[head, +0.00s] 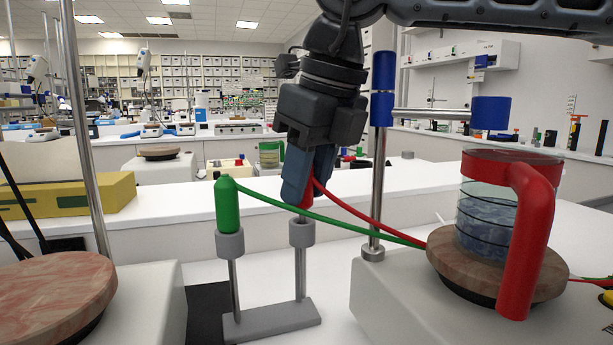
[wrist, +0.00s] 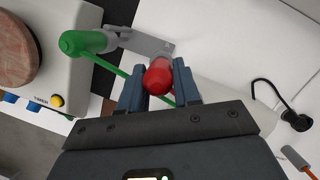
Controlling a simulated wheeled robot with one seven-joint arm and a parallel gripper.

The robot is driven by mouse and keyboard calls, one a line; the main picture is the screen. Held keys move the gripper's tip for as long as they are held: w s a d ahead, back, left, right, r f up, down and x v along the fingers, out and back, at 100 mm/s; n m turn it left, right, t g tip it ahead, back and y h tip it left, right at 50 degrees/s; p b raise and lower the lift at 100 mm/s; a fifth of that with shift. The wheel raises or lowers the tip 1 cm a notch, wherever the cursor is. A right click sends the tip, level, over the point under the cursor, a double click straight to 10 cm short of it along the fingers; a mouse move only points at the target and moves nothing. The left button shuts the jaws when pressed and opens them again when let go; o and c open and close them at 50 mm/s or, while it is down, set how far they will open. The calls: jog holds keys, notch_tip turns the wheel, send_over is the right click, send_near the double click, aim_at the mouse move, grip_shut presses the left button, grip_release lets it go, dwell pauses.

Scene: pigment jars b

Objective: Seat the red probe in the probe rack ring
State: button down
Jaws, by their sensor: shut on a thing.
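My gripper (head: 308,178) is shut on the red probe (head: 307,200), whose lower part shows below the fingertips. In the wrist view the red probe (wrist: 158,77) sits between the two fingers. The probe rack (head: 271,320) is grey with two rings on posts. The right ring (head: 302,232) is directly below the red probe in the head view; I cannot tell whether the probe's tip is inside it. The green probe (head: 229,206) stands upright in the left ring (head: 230,243). The probe's red cable (head: 365,222) runs right.
A beaker with a red handle (head: 532,240) stands on a hotplate with a wooden-looking top (head: 440,248) at right. A metal stand with blue clamps (head: 379,160) rises just right of my gripper. Another hotplate (head: 140,300) is at left.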

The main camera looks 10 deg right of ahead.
jog(key=shift+f+b, duration=0.7)
jog(key=shift+f, duration=0.2)
jog(key=c, duration=0.7)
grip_release()
jog(key=shift+r, duration=0.1)
